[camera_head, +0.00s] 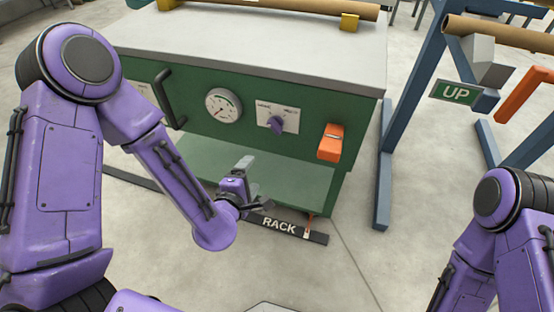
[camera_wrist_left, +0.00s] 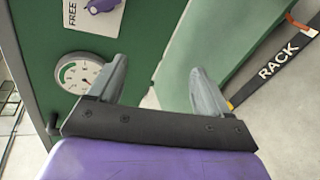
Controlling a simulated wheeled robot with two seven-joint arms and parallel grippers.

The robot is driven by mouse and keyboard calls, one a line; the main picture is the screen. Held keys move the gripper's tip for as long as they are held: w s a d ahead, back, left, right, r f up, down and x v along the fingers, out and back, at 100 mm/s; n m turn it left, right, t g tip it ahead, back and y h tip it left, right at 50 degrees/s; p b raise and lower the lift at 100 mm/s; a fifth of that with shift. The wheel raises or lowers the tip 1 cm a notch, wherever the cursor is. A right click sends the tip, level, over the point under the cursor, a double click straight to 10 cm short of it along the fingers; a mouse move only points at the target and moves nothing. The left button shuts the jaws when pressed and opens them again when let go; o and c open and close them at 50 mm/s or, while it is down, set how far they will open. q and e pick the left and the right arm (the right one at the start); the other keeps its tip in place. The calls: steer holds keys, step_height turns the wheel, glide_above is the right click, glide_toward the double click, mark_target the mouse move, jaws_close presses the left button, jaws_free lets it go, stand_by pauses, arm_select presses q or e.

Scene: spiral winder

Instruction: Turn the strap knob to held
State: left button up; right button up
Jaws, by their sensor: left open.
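The strap knob (camera_head: 277,125) is a purple knob on a white label plate (camera_head: 290,113) on the green front of the machine, right of the dial. The lettering is too small to read in the head view. In the wrist view the knob (camera_wrist_left: 101,5) shows partly at the top edge, with "FREE" legible on its plate (camera_wrist_left: 73,14). The pointer's exact setting I cannot tell. My left gripper (camera_head: 253,184) is open and empty, below and left of the knob and apart from it. Its two grey fingers (camera_wrist_left: 157,75) stand apart in the wrist view. My right gripper is outside the views.
A round gauge (camera_head: 223,105) and a black handle (camera_head: 169,98) sit left of the knob. An orange box (camera_head: 331,143) juts out at the right. A green ledge lies below. A "RACK" strip (camera_head: 280,225) lies on the floor.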

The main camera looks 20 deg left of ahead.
mark_target(273, 129)
arm_select(q)
steer(key=w+r+n+t+b, duration=0.1)
steer(key=w+b, duration=0.2)
steer(key=w, duration=0.1)
steer(key=w+d+r+n+t+b, duration=0.1)
steer(key=w+r+n+b, duration=0.1)
steer(key=w, duration=0.3)
steer(key=w+d+r+n+t+b, duration=0.1)
steer(key=w+r+n+t+b, duration=0.1)
steer(key=w+b, duration=0.2)
steer(key=shift+w+d+r+h, duration=0.1)
steer(key=shift+w+d+h, duration=0.15)
steer(key=shift+w, duration=0.2)
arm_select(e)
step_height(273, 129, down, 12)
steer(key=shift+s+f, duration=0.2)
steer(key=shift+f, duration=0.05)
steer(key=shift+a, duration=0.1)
arm_select(q)
steer(key=c, duration=1)
